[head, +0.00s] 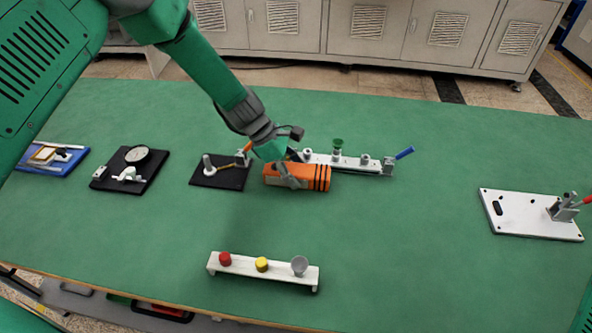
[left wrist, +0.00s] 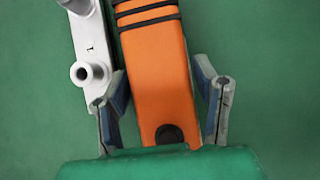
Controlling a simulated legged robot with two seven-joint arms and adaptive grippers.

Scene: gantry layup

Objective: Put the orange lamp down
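The orange lamp (head: 308,177) is a block-like body with black bands at its right end. It lies flat on the green table in the head view, near the middle. In the left wrist view the lamp (left wrist: 158,80) runs between the fingers, with a dark round button at its near end. My left gripper (head: 286,176) is down at the lamp's left part. My right gripper is out of view.
A white strip fixture (head: 350,163) with a blue handle lies right behind the lamp. A black plate (head: 221,177) is to the left. A white rack (head: 262,268) with coloured knobs stands in front. A clamp plate (head: 528,217) is at far right. The table between is clear.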

